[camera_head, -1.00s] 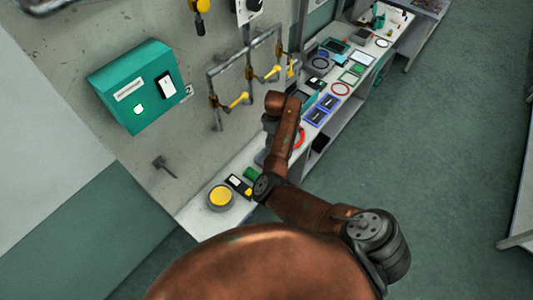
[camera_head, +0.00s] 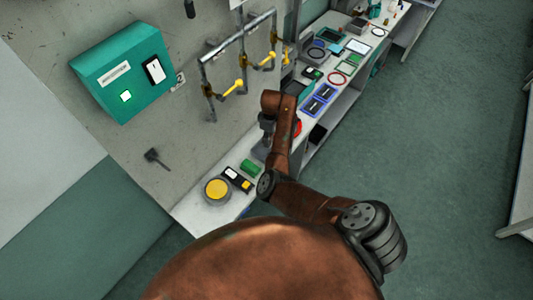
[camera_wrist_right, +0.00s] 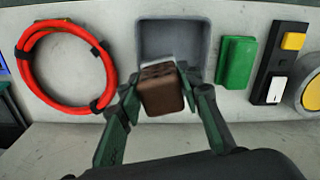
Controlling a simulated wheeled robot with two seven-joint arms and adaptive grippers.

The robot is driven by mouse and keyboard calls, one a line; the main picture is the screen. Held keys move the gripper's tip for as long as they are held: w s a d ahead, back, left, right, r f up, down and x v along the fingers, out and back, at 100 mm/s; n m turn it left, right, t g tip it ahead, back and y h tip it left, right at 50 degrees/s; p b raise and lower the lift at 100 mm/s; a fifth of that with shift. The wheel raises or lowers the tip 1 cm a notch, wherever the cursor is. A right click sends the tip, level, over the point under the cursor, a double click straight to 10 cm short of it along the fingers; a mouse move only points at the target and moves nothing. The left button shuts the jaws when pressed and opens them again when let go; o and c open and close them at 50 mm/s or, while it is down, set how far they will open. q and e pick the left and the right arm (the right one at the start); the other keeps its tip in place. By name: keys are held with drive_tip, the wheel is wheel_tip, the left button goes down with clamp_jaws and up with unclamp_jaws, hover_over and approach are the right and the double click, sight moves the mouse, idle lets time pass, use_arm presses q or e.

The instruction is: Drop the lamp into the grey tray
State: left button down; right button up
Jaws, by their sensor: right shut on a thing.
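The lamp (camera_wrist_right: 161,92) is a brown, box-shaped thing with a pale part at its top. My right gripper (camera_wrist_right: 158,84) is shut on it, with a dark green finger on each side. The grey tray (camera_wrist_right: 172,38) is a square, open grey container on the bench. In the right wrist view the lamp overlaps the tray's near edge; its height above the tray is hard to tell. In the head view my right gripper (camera_head: 267,124) points down over the bench near the tray, and the lamp cannot be made out. My left gripper is not in view.
A red ring coil (camera_wrist_right: 62,68) lies left of the tray. A green block (camera_wrist_right: 236,62) lies right of it, then a black switch box (camera_wrist_right: 278,65) and a round yellow button (camera_wrist_right: 311,92). Pipes with yellow-handled valves (camera_head: 234,88) stand out from the wall behind. The bench front is bare.

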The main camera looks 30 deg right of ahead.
drive_tip(key=o, duration=1.3)
drive_tip(key=shift+c, duration=0.2)
drive_tip(key=shift+r, duration=0.2)
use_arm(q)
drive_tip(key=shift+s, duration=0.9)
use_arm(e)
wheel_tip(320, 180, up, 12)
drive_tip(key=shift+s+f, duration=0.1)
drive_tip(key=shift+f, duration=0.05)
